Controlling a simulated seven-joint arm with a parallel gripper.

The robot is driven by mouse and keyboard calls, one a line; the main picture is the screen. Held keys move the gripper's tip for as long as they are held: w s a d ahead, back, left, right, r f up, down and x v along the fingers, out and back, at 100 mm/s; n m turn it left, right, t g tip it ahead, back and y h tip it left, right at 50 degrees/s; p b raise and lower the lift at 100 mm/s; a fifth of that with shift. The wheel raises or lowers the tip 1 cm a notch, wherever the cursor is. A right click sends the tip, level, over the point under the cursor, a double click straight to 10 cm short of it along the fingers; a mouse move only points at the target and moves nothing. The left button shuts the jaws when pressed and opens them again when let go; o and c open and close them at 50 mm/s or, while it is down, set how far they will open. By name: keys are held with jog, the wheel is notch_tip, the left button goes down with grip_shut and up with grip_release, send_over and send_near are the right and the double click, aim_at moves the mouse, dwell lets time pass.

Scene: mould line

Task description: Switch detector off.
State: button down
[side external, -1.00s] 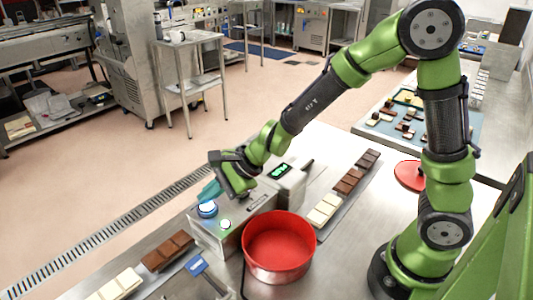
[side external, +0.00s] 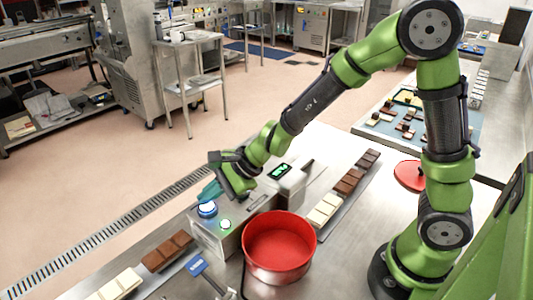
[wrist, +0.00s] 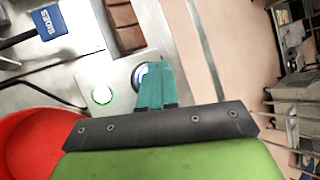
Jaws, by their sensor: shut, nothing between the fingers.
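The detector (side external: 240,238) is a grey metal box on the line with a small green-lit display (side external: 279,172). I cannot tell whether the fingertips touch the button.
A red round pan (side external: 279,243) stands right beside the detector. Brown and white chocolate bars lie along the line on both sides, such as a brown bar (side external: 167,250) at the left. A blue tag reading "SIDES" (wrist: 48,22) stands near the pan.

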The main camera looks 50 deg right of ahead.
aim_at(211, 205)
jog(key=shift+f, duration=0.4)
jog(key=shift+r, duration=0.4)
jog(key=shift+r, duration=3.05)
